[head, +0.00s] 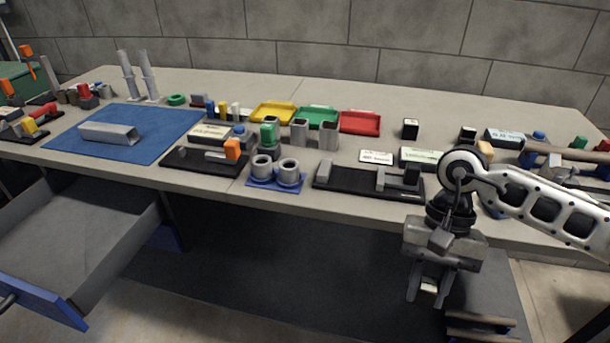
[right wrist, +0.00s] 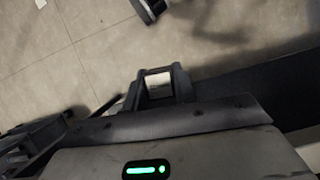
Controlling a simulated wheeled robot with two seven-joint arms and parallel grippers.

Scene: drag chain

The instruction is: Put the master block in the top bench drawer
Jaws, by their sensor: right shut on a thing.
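My right gripper (head: 428,292) hangs pointing down in front of the bench, at the right in the head view. It is shut on a small pale metal block, which appears to be the master block. The block (right wrist: 158,83) shows between the fingers in the right wrist view; most of it is hidden by them. The bench drawer (head: 75,232) stands pulled out at the lower left, with grey inside and a blue front. The part of its inside in view looks empty. My right gripper is far to the right of the drawer. My left gripper is not in view.
The bench top (head: 345,88) carries many things: a blue mat (head: 165,118) with a metal channel, yellow, green and red trays (head: 360,122), a blue ring stand (head: 275,184) and a black fixture (head: 345,181) near the front edge. The space between drawer and gripper, before the bench, looks clear.

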